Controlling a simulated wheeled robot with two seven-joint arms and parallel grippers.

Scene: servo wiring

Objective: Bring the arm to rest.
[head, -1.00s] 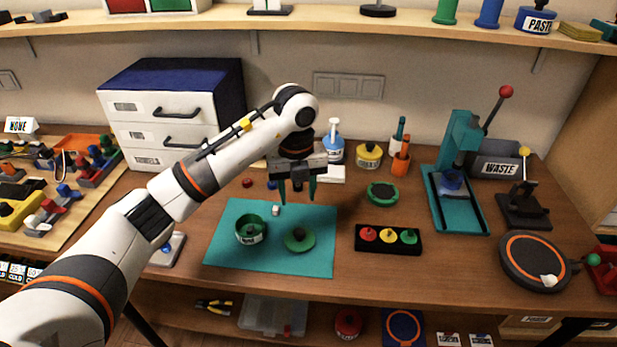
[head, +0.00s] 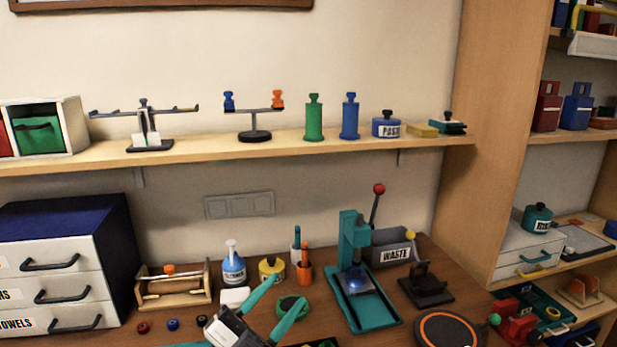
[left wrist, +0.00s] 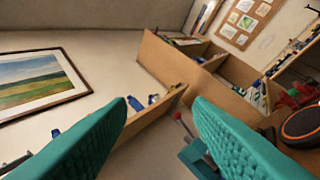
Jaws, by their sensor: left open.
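My left gripper (head: 265,309) shows at the bottom of the head view, above the workbench. Its two teal fingers are spread apart with nothing between them. In the left wrist view the open fingers (left wrist: 160,112) frame the wall, the shelf and a tall wooden cabinet. Most of my left arm is below the picture in the head view. My right gripper is not in view.
A teal press (head: 353,262) with a red-knobbed lever stands right of the gripper. A grey waste bin (head: 394,255), a spray bottle (head: 233,267) and a yellow pot (head: 271,269) stand behind it. White drawers (head: 62,290) are at left. A wall shelf (head: 200,153) runs above.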

